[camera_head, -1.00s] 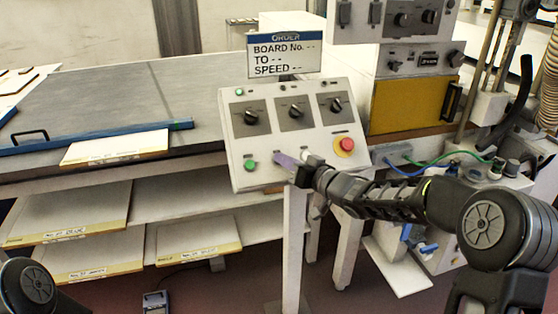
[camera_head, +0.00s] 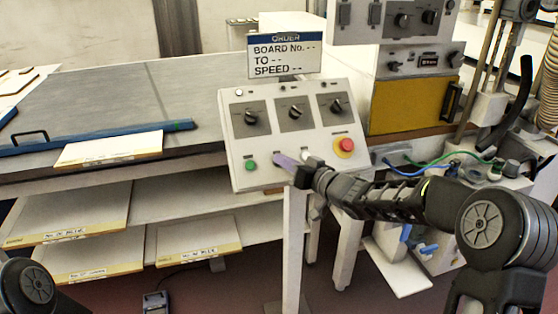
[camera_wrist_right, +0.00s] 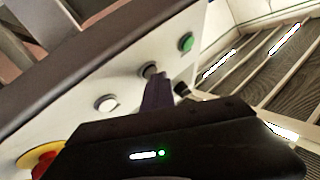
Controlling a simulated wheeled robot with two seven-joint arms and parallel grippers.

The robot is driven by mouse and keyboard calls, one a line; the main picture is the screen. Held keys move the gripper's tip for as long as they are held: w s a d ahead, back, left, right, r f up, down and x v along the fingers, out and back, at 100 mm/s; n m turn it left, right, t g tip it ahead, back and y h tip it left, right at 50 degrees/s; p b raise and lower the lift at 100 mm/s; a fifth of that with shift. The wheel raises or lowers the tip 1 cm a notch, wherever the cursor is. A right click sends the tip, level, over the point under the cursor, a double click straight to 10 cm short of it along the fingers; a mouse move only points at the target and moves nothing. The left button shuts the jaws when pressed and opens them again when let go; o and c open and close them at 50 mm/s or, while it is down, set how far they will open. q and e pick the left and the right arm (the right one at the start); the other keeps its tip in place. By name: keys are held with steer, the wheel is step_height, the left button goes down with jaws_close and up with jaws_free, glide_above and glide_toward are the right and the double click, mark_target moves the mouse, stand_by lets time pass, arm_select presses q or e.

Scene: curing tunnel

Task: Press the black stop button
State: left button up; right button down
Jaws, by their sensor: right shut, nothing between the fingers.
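The sloped control panel (camera_head: 238,177) stands in the middle of the head view. My right gripper (camera_head: 280,159) reaches in from the right, shut and empty, its purple-grey fingertips at the panel's lower button row. In the right wrist view, the dark stop button (camera_wrist_right: 149,68) shows just beyond the tips of the right gripper (camera_wrist_right: 156,80), partly covered by them. Whether the tips touch it I cannot tell. In the head view the gripper hides this button. My left gripper is out of view.
A green button (camera_head: 251,166) lies left of the fingertips. A white button (camera_wrist_right: 106,103) and a red emergency button (camera_head: 345,146) lie on the other side. Three knobs sit above. An order sign (camera_head: 284,54) stands behind the panel; a grey table (camera_head: 100,95) is at left.

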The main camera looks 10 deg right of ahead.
steer(key=shift+s+r, duration=0.4)
steer(key=shift+s, duration=0.05)
steer(key=s+r+p, duration=0.3)
steer(key=shift+s+d+r, duration=0.15)
steer(key=shift+s+r, duration=0.1)
steer(key=shift+r, duration=0.05)
stand_by(0.4)
stand_by(0.4)
